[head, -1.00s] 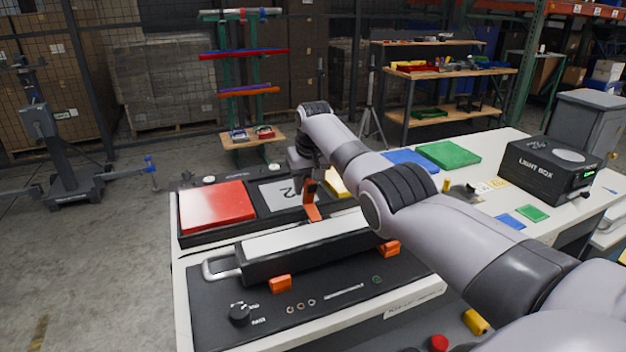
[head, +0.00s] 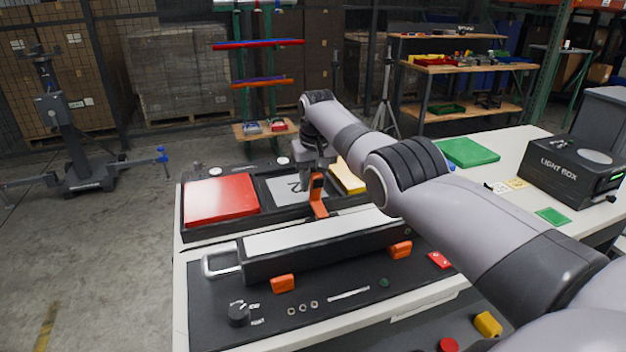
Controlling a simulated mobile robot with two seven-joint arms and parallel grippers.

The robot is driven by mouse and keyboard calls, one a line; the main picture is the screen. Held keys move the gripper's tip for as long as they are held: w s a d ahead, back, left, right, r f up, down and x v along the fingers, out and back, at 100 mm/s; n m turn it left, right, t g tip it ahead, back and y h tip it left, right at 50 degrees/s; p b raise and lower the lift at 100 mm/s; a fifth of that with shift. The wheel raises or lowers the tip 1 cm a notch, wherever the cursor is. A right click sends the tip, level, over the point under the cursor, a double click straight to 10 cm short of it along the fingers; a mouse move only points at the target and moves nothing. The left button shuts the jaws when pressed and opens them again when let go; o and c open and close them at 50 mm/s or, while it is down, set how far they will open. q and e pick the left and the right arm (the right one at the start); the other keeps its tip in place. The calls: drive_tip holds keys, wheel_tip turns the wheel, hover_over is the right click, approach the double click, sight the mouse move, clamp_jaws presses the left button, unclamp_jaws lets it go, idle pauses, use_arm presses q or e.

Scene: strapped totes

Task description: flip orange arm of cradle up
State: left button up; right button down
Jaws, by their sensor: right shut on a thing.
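The dark cradle (head: 290,265) lies along the front of the white bench, with a long pale top and a metal loop handle (head: 222,264) at its left end. An orange arm (head: 319,208) stands up behind the long body. My right gripper (head: 317,180) points down and is shut on the upper part of this orange arm. My own wrist and forearm hide part of the gripper and the area behind it. Two orange blocks (head: 283,284) (head: 400,250) sit at the cradle's front side. My left gripper is not in view.
A red plate (head: 220,198), a grey plate marked 2 and a yellow plate (head: 348,177) lie in a black tray behind the cradle. A black light box (head: 572,172) and a green plate (head: 467,152) stand at the right. A black knob (head: 238,313) rises at the front left.

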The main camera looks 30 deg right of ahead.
drive_tip(key=shift+s+a+f, duration=0.1)
drive_tip(key=shift+s+f, duration=0.1)
drive_tip(key=shift+f, duration=0.15)
drive_tip(key=c, duration=0.9)
unclamp_jaws()
drive_tip(key=shift+c, duration=0.2)
drive_tip(key=shift+r, duration=0.1)
drive_tip(key=shift+w+r, duration=0.1)
drive_tip(key=shift+r, duration=0.05)
drive_tip(key=shift+r+p, duration=0.9)
drive_tip(key=shift+r, duration=0.25)
drive_tip(key=shift+s+a+r, duration=0.1)
drive_tip(key=shift+s+r, duration=0.1)
drive_tip(key=shift+r, duration=0.55)
drive_tip(key=shift+s+d+r, duration=0.1)
drive_tip(key=shift+s+r, duration=0.05)
drive_tip(key=shift+r, duration=0.65)
drive_tip(key=shift+s+a+r, duration=0.1)
drive_tip(key=shift+s+r, duration=0.1)
drive_tip(key=shift+r, duration=0.55)
